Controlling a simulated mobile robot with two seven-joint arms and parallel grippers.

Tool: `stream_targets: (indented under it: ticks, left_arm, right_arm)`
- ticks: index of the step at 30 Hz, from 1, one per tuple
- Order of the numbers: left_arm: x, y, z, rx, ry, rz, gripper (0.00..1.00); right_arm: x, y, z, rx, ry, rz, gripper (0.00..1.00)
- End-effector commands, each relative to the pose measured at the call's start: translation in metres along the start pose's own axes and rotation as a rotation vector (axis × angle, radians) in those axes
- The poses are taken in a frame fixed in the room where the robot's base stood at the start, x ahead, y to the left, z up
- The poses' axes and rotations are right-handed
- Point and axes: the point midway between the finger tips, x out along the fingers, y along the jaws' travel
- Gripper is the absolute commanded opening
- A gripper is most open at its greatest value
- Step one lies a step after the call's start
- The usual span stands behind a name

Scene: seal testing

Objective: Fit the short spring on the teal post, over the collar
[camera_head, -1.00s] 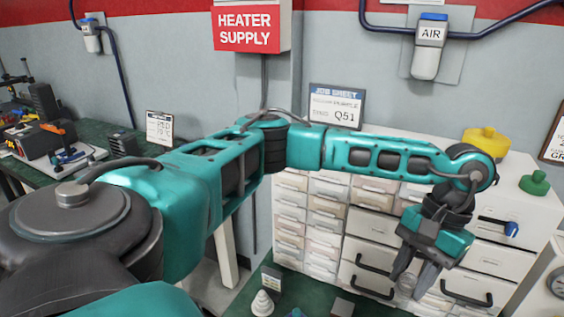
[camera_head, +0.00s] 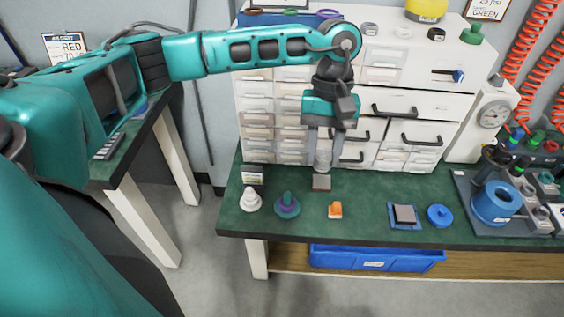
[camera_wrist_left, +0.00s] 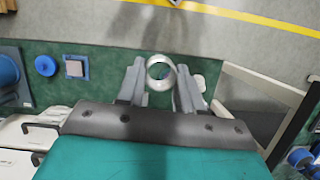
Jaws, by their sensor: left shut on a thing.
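My left gripper (camera_head: 325,163) is shut on the short spring (camera_head: 322,156), a pale grey coil held upright between the fingertips above the bench. In the left wrist view the spring (camera_wrist_left: 171,70) shows end-on as an open ring between the fingers (camera_wrist_left: 160,75), with a bit of blue-teal visible through its bore. The teal post (camera_head: 287,206) stands on the green bench to the lower left of the gripper, with a purple collar around it. The spring is apart from the post. My right gripper is not in view.
A white post (camera_head: 250,200) and a small sign (camera_head: 252,175) stand left of the teal post. A grey block (camera_head: 321,183), orange piece (camera_head: 335,210), blue pad (camera_head: 392,221) and blue disc (camera_head: 439,215) lie to the right. The drawer cabinet (camera_head: 270,105) stands close behind.

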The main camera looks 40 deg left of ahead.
Motion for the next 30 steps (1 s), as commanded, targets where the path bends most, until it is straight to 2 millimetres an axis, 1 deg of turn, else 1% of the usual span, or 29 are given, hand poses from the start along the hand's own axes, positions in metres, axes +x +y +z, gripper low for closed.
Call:
stream_targets:
  ticks: [1, 6, 9, 13, 20, 24, 30]
  left_arm:
    - [0.017, -0.001, -0.009, -0.129, -0.006, 0.039, 0.06]
    - [0.047, -0.002, -0.033, -0.583, -0.005, 0.179, 0.06]
    - [0.062, -0.004, -0.046, -0.835, -0.003, 0.258, 0.06]
    - [0.080, -0.008, -0.064, -1.150, -0.002, 0.357, 0.06]
    - [0.109, -0.022, -0.093, -1.673, 0.001, 0.520, 0.06]
    - [0.126, -0.034, -0.110, -1.982, 0.002, 0.616, 0.06]
    - [0.145, -0.053, -0.132, -2.379, 0.002, 0.739, 0.06]
  right_arm:
    - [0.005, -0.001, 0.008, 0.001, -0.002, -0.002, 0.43]
    - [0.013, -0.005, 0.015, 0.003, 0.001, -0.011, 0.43]
    - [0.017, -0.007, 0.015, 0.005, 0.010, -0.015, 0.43]
    - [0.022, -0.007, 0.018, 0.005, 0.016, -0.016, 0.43]
    - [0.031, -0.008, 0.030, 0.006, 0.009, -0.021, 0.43]
    - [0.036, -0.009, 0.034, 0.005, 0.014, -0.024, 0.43]
    - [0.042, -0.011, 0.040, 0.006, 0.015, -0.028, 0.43]
